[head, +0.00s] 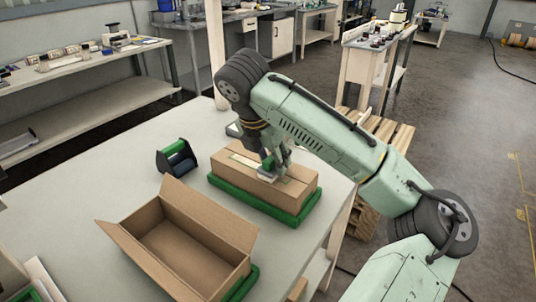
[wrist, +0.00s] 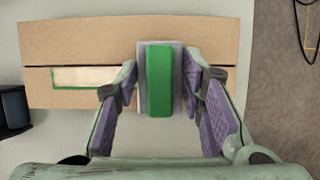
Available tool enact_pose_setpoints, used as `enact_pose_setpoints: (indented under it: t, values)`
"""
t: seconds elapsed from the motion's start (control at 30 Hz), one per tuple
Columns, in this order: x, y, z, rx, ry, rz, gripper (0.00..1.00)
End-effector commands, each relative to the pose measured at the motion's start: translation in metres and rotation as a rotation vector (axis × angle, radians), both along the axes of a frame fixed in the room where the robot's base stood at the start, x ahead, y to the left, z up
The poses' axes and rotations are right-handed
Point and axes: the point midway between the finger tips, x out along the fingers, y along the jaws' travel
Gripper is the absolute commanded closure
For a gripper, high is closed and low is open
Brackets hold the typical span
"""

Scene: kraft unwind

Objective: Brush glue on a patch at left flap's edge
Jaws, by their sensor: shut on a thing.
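A closed cardboard box (head: 297,187) lies on a green tray (head: 291,217) on the table. Its two top flaps meet at a seam, and the box top (wrist: 75,42) fills the upper wrist view. A pale patch outlined in green (wrist: 85,77) lies along one flap's edge at the seam, left of my gripper; it also shows on the box top in the head view (head: 240,158). My gripper (head: 270,166) is shut on a green-backed block with a grey base (wrist: 160,80), seemingly the glue brush. The block is over the seam, right of the patch; contact cannot be told.
An open, empty cardboard box (head: 205,255) stands nearer on the table on a green tray. A dark green tape dispenser (head: 176,157) stands left of the closed box.

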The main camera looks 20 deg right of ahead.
Motion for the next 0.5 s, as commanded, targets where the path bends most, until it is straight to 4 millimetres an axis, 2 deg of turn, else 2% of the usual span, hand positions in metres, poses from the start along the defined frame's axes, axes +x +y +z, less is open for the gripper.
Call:
enact_pose_setpoints:
  t: [0.5]
  values:
    - [-0.016, -0.011, 0.0, 0.002, 0.003, -0.002, 0.86]
